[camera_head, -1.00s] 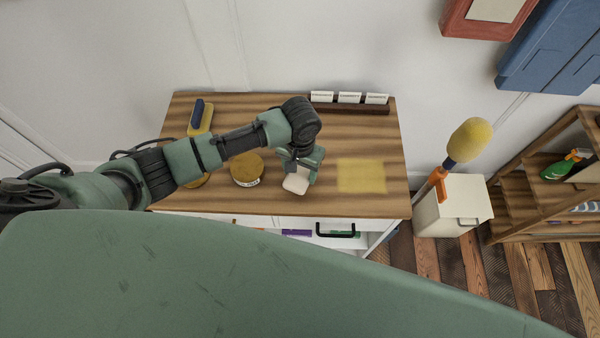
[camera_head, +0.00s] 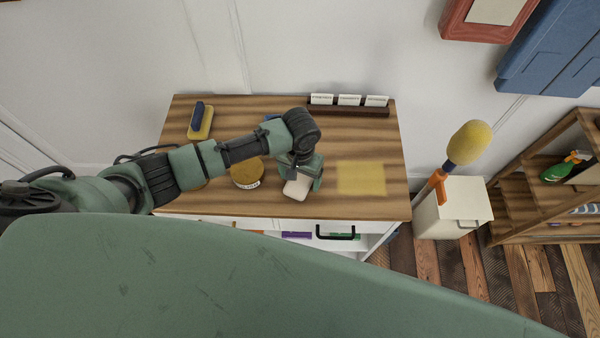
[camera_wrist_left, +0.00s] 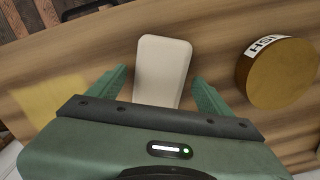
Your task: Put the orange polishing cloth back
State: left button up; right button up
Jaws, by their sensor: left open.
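My left gripper (camera_head: 301,178) is open over the wooden cabinet top (camera_head: 225,112). Its fingers stand on either side of a pale, rounded block (camera_head: 297,189). In the left wrist view, this block (camera_wrist_left: 163,65) lies between the open fingers (camera_wrist_left: 160,78), with gaps visible at both sides. No orange cloth can be clearly made out. A small orange strip (camera_head: 250,231) shows below the cabinet top's front edge, mostly hidden by my green body; I cannot tell what it is. My right gripper is out of view.
A yellow square patch (camera_head: 361,178) lies right of the block, a round brown tin (camera_head: 246,174) left. A yellow-and-blue brush (camera_head: 200,121) and a card holder (camera_head: 348,109) stand farther back. Purple (camera_head: 297,234) and green items show below the top, near a black handle (camera_head: 337,234).

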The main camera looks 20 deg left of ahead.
aim_at(300, 180)
pick_arm(q)
notch_tip(300, 180, up, 12)
jog(key=shift+b, duration=0.45)
dwell(0.4)
